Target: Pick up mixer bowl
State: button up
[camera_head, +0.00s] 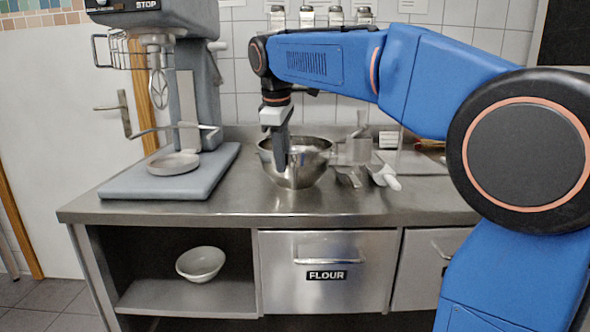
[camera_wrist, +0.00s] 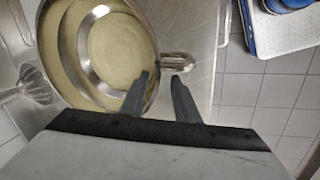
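The mixer bowl (camera_head: 308,176) is a shiny steel bowl standing upright on the steel counter, near its middle. In the wrist view the bowl (camera_wrist: 118,48) fills the upper left, and a small looped metal handle (camera_wrist: 178,61) sticks out from its rim. My gripper (camera_head: 281,168) points down at the bowl's near side in the head view, covering part of the bowl. In the wrist view my gripper (camera_wrist: 160,76) has its two dark fingers apart, one overlapping the bowl's rim and one just below the handle. Nothing is held between them. Whether a finger touches the bowl cannot be told.
A large grey stand mixer (camera_head: 190,110) with a wire guard stands left of the bowl. Metal scoops (camera_head: 380,175) lie close on its right. The steel counter (camera_head: 230,200) is clear in front. A white bowl (camera_head: 201,264) sits on the shelf below, beside a FLOUR drawer (camera_head: 327,280).

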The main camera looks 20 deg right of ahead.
aim_at(287, 172)
jog(key=shift+d+x, duration=0.2)
jog(key=shift+x, duration=0.95)
jog(key=shift+d+x, duration=0.2)
jog(key=shift+x, duration=0.95)
grip_shut()
jog(key=shift+w+r, duration=0.1)
jog(key=shift+r, duration=0.1)
